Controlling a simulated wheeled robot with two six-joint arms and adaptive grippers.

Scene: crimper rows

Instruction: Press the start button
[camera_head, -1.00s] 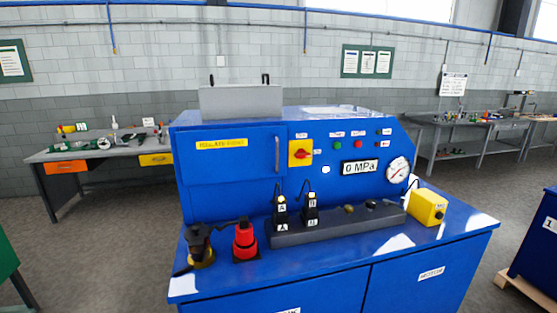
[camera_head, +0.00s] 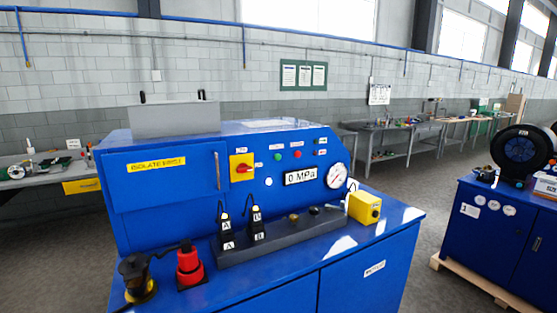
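The blue machine (camera_head: 130,200) stands ahead of me, a little left of the middle. Its sloped front panel carries a green button (camera_head: 278,157) and a red button (camera_head: 297,154) side by side. The labels above them are too small to read; I take the green one as the start button. A red rotary switch on a yellow plate (camera_head: 242,167) sits left of them. The display (camera_head: 300,176) below reads 0 MPa, and a round gauge (camera_head: 337,175) is to its right. Neither of my grippers shows in the view.
The machine's front ledge holds a black-and-brass part, a red part (camera_head: 189,266), black connectors A and B on a grey block (camera_head: 285,235), and a yellow box (camera_head: 364,207). Another blue cabinet (camera_head: 500,225) on a pallet stands at right. Open floor lies between them.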

